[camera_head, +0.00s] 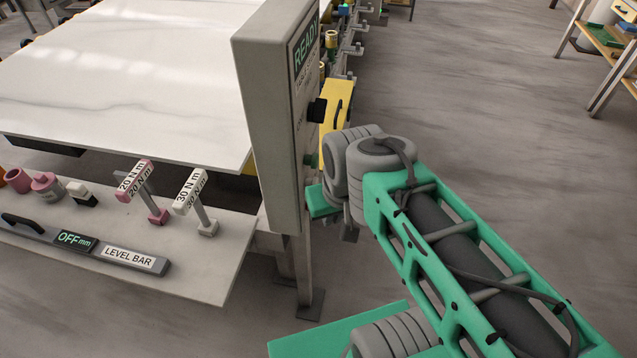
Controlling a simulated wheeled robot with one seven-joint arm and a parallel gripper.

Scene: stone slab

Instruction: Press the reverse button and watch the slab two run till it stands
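A large white veined slab (120,80) lies flat at the upper left. A tall grey control box (268,110) stands at its right end, on a post. Its right face is seen at a steep slant, with a green READY display (306,45), a black knob (317,110) and a small green button (311,160). I cannot read which control is the reverse button. My arm reaches in from the lower right, its wrist beside the box's lower right side. My gripper (327,203) shows only in part there; its fingertips cannot be made out, nor whether it touches the box.
A yellow part (337,100) is behind the box. A wooden rack (607,40) stands far right. The floor on the right is clear.

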